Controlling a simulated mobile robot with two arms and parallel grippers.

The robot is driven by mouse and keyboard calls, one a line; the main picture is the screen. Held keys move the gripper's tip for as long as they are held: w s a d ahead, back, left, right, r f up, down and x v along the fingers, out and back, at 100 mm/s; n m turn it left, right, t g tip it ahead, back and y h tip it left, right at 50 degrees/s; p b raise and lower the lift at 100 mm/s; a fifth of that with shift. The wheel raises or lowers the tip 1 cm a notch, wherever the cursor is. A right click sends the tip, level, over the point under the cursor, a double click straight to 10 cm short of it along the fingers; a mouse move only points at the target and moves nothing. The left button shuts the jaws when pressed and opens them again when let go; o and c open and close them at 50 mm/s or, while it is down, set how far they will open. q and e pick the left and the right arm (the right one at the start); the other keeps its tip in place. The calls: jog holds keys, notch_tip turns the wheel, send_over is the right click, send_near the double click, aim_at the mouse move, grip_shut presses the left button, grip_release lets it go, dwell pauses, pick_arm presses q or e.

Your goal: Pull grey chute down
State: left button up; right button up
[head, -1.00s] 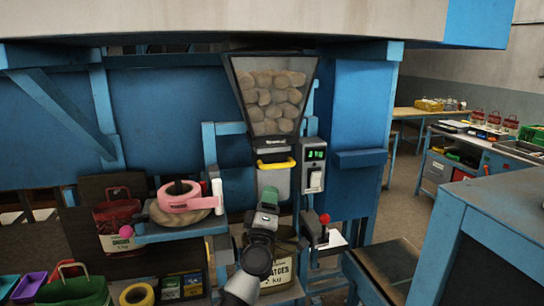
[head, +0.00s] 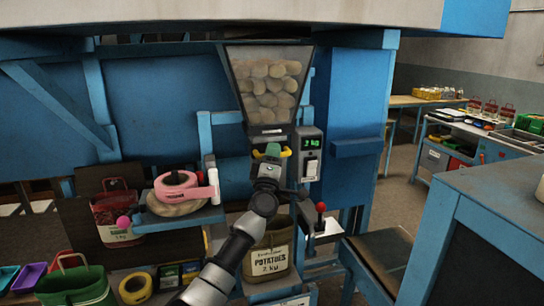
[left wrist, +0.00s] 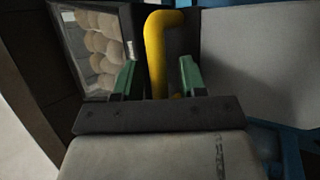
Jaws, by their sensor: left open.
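The grey chute hangs under the potato hopper (head: 268,85) and is mostly hidden behind my left arm in the head view. Its yellow handle (head: 286,152) shows beside my green fingertips. My left gripper (head: 272,151) is raised at the height of the handle. In the left wrist view, the yellow handle (left wrist: 155,55) stands between the two green fingers of my open left gripper (left wrist: 158,72), with gaps on both sides. A light grey surface (left wrist: 245,50), seemingly the chute, fills the right of that view. My right gripper is out of view.
A potato sack (head: 270,260) stands below the chute. A scale display (head: 311,143) and a red-knobbed lever (head: 320,208) are to the right. A blue-framed table (head: 480,240) stands at front right.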

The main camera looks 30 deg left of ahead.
pick_arm(q)
jog(key=shift+c, duration=0.4)
grip_shut()
jog(key=shift+f, duration=0.1)
notch_tip(320, 180, down, 16)
jog(key=b, duration=1.4)
jog(key=shift+f, duration=0.25)
jog(key=shift+d+f, duration=0.1)
grip_release()
jog(key=shift+o, duration=0.4)
